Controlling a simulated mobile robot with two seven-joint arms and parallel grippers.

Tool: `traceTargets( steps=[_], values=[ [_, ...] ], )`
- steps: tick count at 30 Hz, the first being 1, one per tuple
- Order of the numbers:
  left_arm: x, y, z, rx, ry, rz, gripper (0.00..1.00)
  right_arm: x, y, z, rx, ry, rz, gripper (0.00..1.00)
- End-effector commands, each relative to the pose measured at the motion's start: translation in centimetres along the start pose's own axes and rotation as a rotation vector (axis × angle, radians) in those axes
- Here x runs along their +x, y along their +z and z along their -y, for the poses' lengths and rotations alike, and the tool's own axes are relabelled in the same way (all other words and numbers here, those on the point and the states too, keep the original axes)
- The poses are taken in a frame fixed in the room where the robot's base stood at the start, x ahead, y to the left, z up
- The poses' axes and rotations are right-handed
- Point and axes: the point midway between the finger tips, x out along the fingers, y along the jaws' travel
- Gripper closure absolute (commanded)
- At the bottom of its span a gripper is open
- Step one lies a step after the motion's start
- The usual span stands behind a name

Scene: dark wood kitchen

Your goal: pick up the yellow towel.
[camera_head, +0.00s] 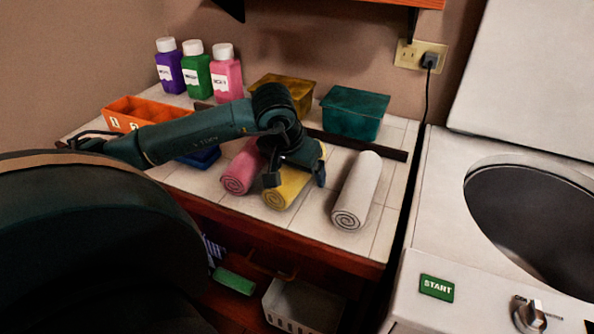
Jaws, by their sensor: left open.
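The yellow towel (284,193) is rolled up and lies on the white tiled counter, between a pink rolled towel (240,172) and a white rolled towel (357,190). My left gripper (296,181) is open over the yellow towel, with one finger on each side of it in the picture. Whether the fingers touch the towel I cannot tell. My left arm and gripper hide the far part of the yellow towel and some of the pink one. My right gripper is not in view.
Yellow (268,82) and teal (355,112) bins stand behind the towels, with a dark rail (366,146) in front. An orange bin (124,113) and several bottles (196,72) stand left. A washing machine (438,262) is right. The front counter edge is clear.

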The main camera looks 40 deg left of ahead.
Motion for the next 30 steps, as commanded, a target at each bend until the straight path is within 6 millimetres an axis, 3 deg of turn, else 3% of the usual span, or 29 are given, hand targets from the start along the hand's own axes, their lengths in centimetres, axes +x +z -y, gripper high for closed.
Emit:
traceTargets(
  steps=[2,21,30],
  values=[
    [-0.01,0.00,0.00,0.000,0.000,0.000,0.15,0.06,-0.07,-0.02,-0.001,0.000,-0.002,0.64],
    [-0.08,-0.04,0.00,0.000,0.000,-0.001,0.67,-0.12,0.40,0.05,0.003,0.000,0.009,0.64],
    [-0.42,-0.21,0.01,0.000,0.000,-0.002,0.67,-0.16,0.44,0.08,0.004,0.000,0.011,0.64]
  ],
)
